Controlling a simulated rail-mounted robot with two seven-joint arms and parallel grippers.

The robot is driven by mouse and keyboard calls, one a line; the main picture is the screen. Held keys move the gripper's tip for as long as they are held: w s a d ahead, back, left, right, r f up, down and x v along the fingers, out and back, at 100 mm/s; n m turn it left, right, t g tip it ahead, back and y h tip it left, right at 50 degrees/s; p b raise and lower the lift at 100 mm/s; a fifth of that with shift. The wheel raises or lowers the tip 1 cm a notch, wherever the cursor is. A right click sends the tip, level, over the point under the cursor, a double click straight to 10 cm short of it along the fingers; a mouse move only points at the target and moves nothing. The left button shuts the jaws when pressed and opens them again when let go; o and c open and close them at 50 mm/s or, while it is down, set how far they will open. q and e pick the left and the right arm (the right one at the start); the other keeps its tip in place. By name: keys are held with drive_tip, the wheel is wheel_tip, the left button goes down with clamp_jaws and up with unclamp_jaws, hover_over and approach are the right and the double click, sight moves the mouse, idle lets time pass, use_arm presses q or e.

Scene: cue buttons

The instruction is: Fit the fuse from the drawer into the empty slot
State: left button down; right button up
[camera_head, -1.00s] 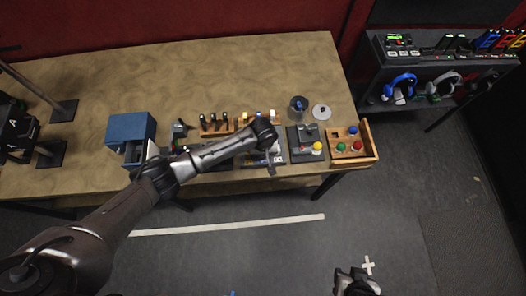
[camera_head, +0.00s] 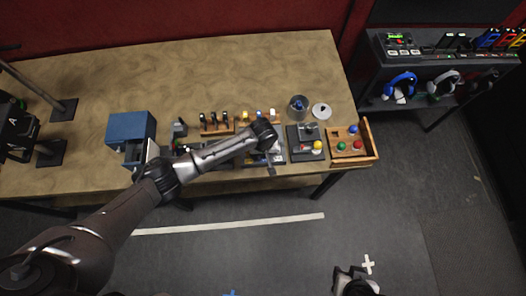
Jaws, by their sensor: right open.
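A blue drawer box (camera_head: 130,128) stands on the table at left, with its drawer (camera_head: 133,153) pulled out towards me. No fuse can be made out, and my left arm covers part of the drawer front. A dark panel (camera_head: 275,158) lies partly under my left wrist; I cannot tell whether it holds the empty slot. My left gripper (camera_head: 270,164) points down over this panel, mostly hidden by its own wrist, so its jaws are unclear. My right gripper (camera_head: 356,283) is open at the bottom edge, in front of the table and far from the drawer.
A wooden rack (camera_head: 219,129) with several upright pieces stands behind my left forearm. To the right are a grey unit with a yellow knob (camera_head: 318,146), a wooden tray of coloured buttons (camera_head: 366,157), a canister (camera_head: 298,106) and a lid (camera_head: 322,111). The rear table is clear.

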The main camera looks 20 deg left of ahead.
use_arm(q)
drive_tip(key=c, duration=1.4)
unclamp_jaws()
drive_tip(key=o, duration=0.4)
drive_tip(key=shift+o, duration=1)
drive_tip(key=shift+r, duration=0.15)
drive_tip(key=shift+r+p, duration=0.65)
drive_tip(key=shift+p, duration=0.25)
wheel_tip(320, 180, up, 3)
drive_tip(key=p, duration=0.3)
drive_tip(key=shift+f, duration=0.1)
drive_tip(key=shift+r+p, duration=1.35)
drive_tip(key=shift+p, duration=0.45)
